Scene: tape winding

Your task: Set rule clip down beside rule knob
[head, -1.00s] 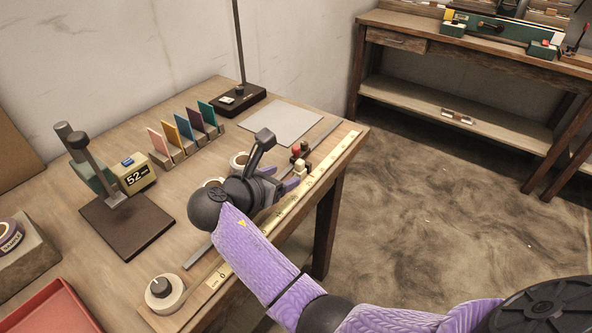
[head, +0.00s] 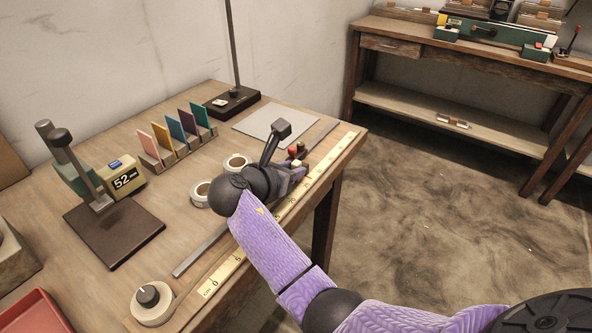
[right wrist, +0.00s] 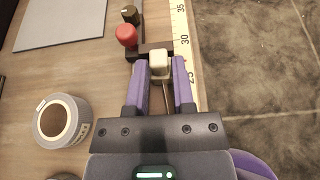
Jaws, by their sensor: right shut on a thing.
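My right gripper (right wrist: 160,82) is shut on a small cream block (right wrist: 160,60), which I take for the rule clip, at the right edge of the table. It is just left of the printed rule (head: 270,225), near the 30 mark. A red knob (right wrist: 127,36) and a dark knob (right wrist: 130,14) stand on a dark bracket right beyond the block. In the head view the gripper (head: 299,172) partly hides them. A white disc with a black knob (head: 150,296) lies at the rule's near end. I cannot tell which knob is the rule knob. My left gripper is out of view.
A red tray (head: 38,314) is at the near left.

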